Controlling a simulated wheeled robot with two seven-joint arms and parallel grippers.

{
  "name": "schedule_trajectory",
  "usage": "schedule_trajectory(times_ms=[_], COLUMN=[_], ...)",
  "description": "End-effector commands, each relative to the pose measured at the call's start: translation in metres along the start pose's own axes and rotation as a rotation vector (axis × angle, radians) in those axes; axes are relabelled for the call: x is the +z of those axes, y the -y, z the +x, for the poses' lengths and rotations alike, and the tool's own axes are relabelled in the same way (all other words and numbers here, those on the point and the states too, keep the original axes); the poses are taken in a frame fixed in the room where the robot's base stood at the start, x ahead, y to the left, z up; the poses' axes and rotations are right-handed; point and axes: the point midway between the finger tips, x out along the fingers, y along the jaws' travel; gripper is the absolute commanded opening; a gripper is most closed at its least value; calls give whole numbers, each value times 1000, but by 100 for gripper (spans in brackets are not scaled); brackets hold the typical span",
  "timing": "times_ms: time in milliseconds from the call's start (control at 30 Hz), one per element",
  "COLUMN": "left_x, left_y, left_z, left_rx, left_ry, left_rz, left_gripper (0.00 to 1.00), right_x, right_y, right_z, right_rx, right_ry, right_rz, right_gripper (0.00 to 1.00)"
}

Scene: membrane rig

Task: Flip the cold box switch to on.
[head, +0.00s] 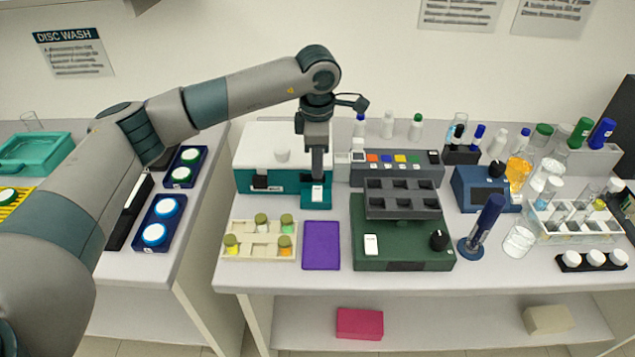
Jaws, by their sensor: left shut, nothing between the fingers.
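The cold box, which I take to be the white-topped box with a teal front (268,140), stands at the back left of the bench. A teal plate (316,205) sticks out at its front right corner and carries a small white rocker switch (317,194). My left gripper (318,178) points straight down with its fingers shut and empty. Its tips are just above or at the back edge of the switch; I cannot tell whether they touch. Which way the switch is set is too small to read. My right gripper is not in view.
A grey control block with coloured buttons (410,168) and a dark green device with a grey rack (405,250) stand close to the right. A vial tray (260,255) and a purple mat (321,246) lie in front. Glassware and bottles crowd the right side.

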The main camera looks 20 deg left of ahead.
Motion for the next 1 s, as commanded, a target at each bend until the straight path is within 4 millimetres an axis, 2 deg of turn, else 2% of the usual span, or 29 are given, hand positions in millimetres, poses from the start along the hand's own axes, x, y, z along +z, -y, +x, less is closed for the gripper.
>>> schedule_trajectory(times_ms=[33,100,400,600,1000], left_x=[0,0,0,-1,0], left_y=[-1,-1,0,0,0], left_z=[-6,-20,-63,-72,-71], left_rx=[3,4,1,1,-1], left_ry=[1,1,1,0,2], left_rz=[0,0,-2,-2,0], left_gripper=[0,0,0,0,0], right_x=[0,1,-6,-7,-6], right_y=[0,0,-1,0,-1], right_z=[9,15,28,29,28], right_rx=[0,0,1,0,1], right_ry=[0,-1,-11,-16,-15], right_rz=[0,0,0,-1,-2], right_gripper=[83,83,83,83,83])
